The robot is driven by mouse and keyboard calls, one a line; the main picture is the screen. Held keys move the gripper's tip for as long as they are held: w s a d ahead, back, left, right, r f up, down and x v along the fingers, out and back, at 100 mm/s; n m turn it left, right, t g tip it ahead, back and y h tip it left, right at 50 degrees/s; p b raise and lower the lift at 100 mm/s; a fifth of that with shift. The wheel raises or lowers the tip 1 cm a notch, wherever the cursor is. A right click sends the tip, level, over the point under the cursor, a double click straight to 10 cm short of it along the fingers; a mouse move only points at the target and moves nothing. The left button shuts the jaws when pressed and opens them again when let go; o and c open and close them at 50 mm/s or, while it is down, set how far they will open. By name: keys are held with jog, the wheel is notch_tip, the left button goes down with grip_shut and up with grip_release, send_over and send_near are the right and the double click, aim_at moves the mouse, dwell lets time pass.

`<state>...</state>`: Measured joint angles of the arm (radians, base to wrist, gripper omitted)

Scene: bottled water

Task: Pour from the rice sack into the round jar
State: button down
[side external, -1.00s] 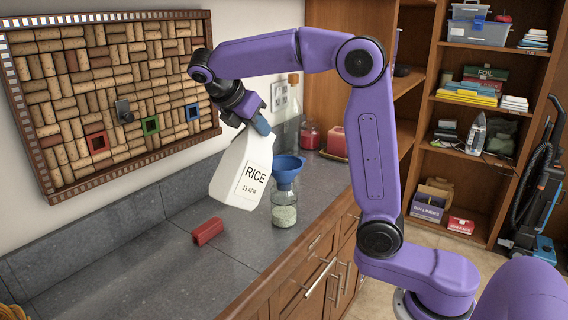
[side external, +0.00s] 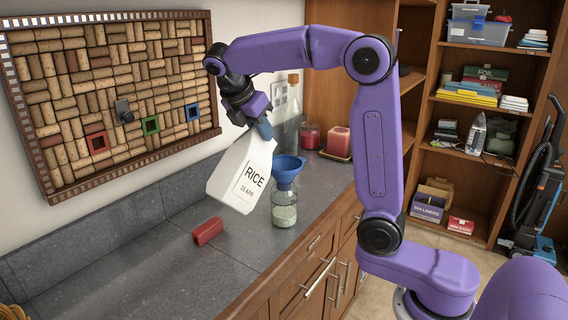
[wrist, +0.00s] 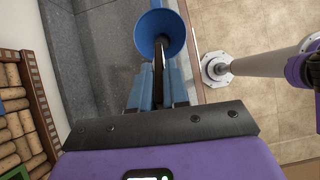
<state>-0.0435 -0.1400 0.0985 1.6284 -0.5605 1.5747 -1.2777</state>
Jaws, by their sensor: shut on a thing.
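The rice sack (side external: 240,174) is white with a label reading RICE. It hangs tilted above the counter, its top in my gripper (side external: 264,128), which is shut on it. The round jar (side external: 284,208) is clear glass, stands upright on the counter and holds pale grains in its lower part. A blue funnel (side external: 287,168) sits in the jar's mouth, just right of the sack. In the wrist view my gripper's blue fingers (wrist: 158,88) are close together, with the funnel (wrist: 160,34) beyond them. The sack's opening and any flow of rice cannot be made out.
A red block (side external: 207,231) lies on the grey counter (side external: 150,270) left of the jar. A cork board (side external: 110,90) hangs on the wall.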

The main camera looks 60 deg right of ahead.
jog(key=shift+d+f+y, duration=0.4)
jog(key=shift+f+y, duration=0.15)
jog(key=shift+y, duration=0.2)
jog(key=shift+d+f+y, duration=0.4)
jog(key=shift+f+y, duration=0.1)
jog(key=shift+y, duration=0.25)
dwell(0.8)
